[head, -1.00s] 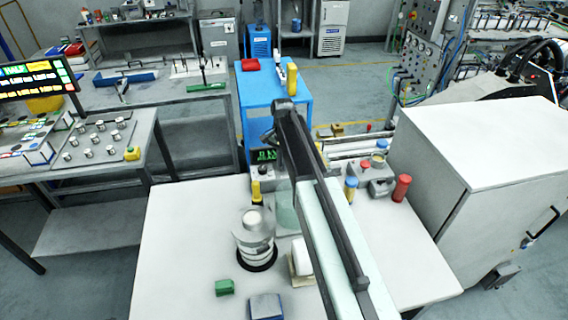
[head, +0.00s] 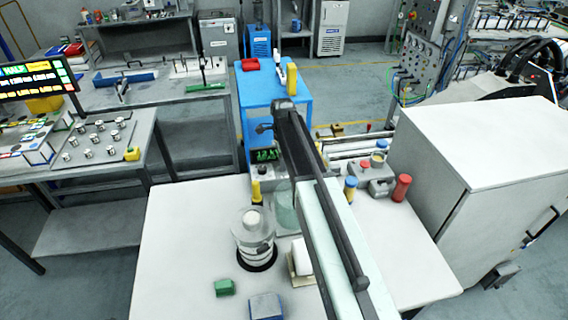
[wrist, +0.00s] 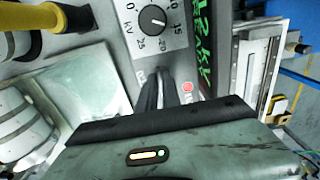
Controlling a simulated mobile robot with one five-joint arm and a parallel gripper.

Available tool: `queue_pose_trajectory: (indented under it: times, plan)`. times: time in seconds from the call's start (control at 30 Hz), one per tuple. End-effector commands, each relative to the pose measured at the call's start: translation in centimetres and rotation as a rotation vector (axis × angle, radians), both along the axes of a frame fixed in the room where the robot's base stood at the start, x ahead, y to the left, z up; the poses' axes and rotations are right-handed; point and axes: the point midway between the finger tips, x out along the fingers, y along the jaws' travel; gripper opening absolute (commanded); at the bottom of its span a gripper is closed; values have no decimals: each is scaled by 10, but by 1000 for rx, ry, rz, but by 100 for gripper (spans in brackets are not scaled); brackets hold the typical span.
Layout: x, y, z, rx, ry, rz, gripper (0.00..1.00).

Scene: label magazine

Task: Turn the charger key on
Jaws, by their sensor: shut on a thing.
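The charger (head: 262,171) is a grey box with a green lit display (head: 264,155) at the back of the white table. In the wrist view its panel shows a round kV dial (wrist: 153,20), the green display (wrist: 203,45) and a red lamp (wrist: 188,87). My gripper (wrist: 163,92) is at the panel below the dial, with its dark fingers close together, shut on the charger key. The fingers hide the key, so its angle cannot be seen. In the head view my arm hides part of the charger's surroundings.
A glass jar (head: 243,238) with a pale knob stands left of my arm. A yellow-handled rod (wrist: 65,18) is close by in the wrist view. A red cylinder (head: 401,188) stands at the right.

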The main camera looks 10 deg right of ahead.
Motion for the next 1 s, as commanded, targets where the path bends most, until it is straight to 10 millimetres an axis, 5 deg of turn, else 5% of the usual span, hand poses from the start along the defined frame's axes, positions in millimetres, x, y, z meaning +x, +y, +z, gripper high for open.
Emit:
queue_pose_trajectory:
  times: [0.53, 0.63, 1.0]
  plan:
    - [0, 0, 0, 0, 0, -26, 0]
    - [0, 0, 0, 0, 0, -26, 30]
    - [0, 0, 3, 0, 0, -25, 30]
